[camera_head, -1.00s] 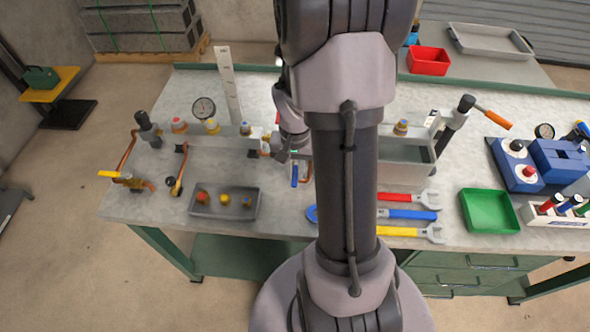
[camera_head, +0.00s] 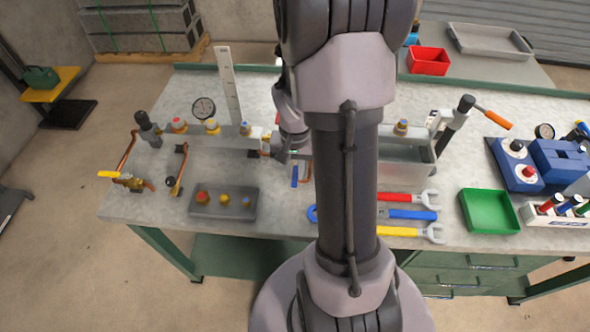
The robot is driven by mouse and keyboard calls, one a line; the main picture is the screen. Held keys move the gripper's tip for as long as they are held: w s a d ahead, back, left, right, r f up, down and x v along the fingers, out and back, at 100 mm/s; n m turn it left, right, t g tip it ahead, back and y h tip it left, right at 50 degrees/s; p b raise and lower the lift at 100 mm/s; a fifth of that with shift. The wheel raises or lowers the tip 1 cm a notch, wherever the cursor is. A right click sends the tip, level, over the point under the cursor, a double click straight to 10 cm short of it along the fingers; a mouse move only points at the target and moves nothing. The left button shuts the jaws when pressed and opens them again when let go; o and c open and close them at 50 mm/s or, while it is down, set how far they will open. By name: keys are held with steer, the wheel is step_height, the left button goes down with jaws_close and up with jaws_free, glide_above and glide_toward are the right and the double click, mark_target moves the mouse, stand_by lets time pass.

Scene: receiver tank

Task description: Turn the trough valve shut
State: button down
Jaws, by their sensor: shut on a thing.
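The grey open trough (camera_head: 408,178) stands on the bench, its left part hidden behind my arm. A small valve with a blue lever (camera_head: 295,177) shows just left of my arm column, the lever hanging down toward the bench. My gripper (camera_head: 291,158) is at this valve, just above the visible end of the lever, and is shut on it. The fingertips are small and partly hidden, so the exact grip is unclear. Another valve with a yellow lever (camera_head: 110,174) sits at the bench's left end.
A grey tray (camera_head: 205,213) with coloured caps lies front left. A manifold with several fittings (camera_head: 205,140) stands behind it. Wrenches (camera_head: 410,214) and a green tray (camera_head: 490,211) lie to the right. An orange-handled lever (camera_head: 492,117) sticks out behind.

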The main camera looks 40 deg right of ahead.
stand_by(0.4)
steer(key=m, duration=0.1)
steer(key=w+a+m+b, duration=0.1)
steer(key=m, duration=0.1)
steer(key=shift+w+f, duration=0.1)
steer(key=shift+w, duration=0.15)
steer(key=m, duration=0.1)
steer(key=w+m+b, duration=0.1)
steer(key=shift+w+a+m, duration=0.2)
steer(key=shift+m, duration=0.2)
steer(key=w+m+b, duration=0.1)
steer(key=m, duration=0.1)
steer(key=w+m+b, duration=0.1)
steer(key=m, duration=0.1)
steer(key=shift+w+m, duration=0.25)
steer(key=shift+m, duration=0.05)
steer(key=w+m, duration=0.1)
steer(key=m+b, duration=0.1)
steer(key=m, duration=0.1)
steer(key=shift+w+d, duration=0.35)
steer(key=shift+w, duration=0.05)
steer(key=shift+w+d+m+b, duration=0.15)
steer(key=shift+w+d+m, duration=0.15)
steer(key=shift+m, duration=0.45)
steer(key=shift+w+d+m+b, duration=0.15)
steer(key=shift+w+m, duration=0.1)
steer(key=shift+m, duration=0.45)
steer(key=shift+w+d+m+b, duration=0.1)
steer(key=shift+w+d+m, duration=0.2)
steer(key=shift+m, duration=0.45)
